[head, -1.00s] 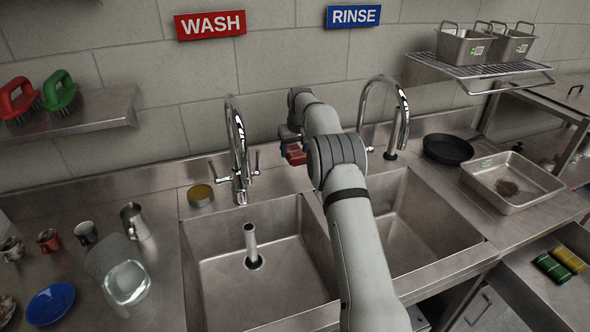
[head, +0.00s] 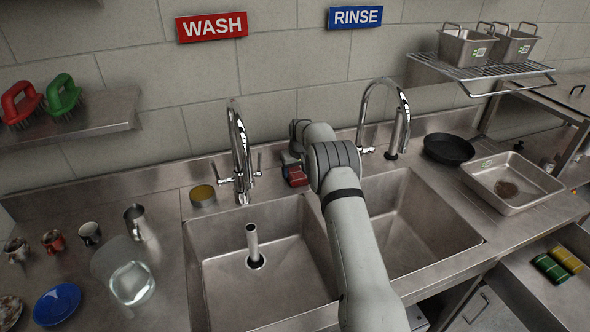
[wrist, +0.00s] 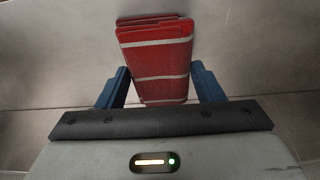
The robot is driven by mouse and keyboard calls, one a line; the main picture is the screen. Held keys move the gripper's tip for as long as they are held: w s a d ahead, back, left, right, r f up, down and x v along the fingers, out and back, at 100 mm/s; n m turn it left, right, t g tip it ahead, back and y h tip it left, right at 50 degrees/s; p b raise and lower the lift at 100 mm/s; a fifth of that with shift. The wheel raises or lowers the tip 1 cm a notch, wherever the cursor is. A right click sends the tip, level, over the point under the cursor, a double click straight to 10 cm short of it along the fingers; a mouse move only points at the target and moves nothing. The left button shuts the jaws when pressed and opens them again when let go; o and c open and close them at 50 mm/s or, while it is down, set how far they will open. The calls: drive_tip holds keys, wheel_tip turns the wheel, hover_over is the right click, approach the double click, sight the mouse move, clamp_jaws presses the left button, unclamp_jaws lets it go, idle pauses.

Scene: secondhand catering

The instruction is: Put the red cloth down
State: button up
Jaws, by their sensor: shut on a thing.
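The red cloth (wrist: 155,60) is folded, with pale stripes, and sits between the two blue fingers of my gripper (wrist: 160,88) in the wrist view. In the head view the red cloth (head: 296,175) shows just left of my arm, in front of the wall, around the back ledge between the two taps. My gripper is shut on it. My arm hides most of the gripper in the head view. I cannot tell whether the cloth touches the metal below it.
Two sink basins lie below: the left one (head: 220,265) has an upright pipe, and the right one (head: 425,230) looks empty. Tall taps stand left (head: 240,155) and right (head: 395,115). A round tin (head: 203,196) is beside the left tap. A black pan (head: 448,149) sits right.

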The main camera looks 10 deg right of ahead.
drive_tip(key=shift+f, duration=0.1)
drive_tip(key=shift+f, duration=0.15)
drive_tip(key=o, duration=1)
drive_tip(key=a+b+v, duration=0.1)
drive_tip(key=b+v, duration=0.2)
drive_tip(key=v, duration=0.9)
drive_tip(key=s+d+r+m, duration=0.1)
drive_tip(key=s+r, duration=0.7)
drive_tip(key=s, duration=0.3)
drive_tip(key=s+r, duration=0.7)
drive_tip(key=s, duration=0.4)
drive_tip(key=shift+m+h, duration=0.3)
drive_tip(key=shift+m, duration=0.3)
drive_tip(key=s+f, duration=0.1)
drive_tip(key=s, duration=0.9)
drive_tip(key=s+f, duration=0.1)
drive_tip(key=s, duration=0.8)
drive_tip(key=s+f, duration=0.2)
drive_tip(key=s, duration=0.8)
drive_tip(key=shift+s+d+f, duration=0.1)
drive_tip(key=shift+s+d, duration=0.2)
drive_tip(key=shift+d, duration=0.05)
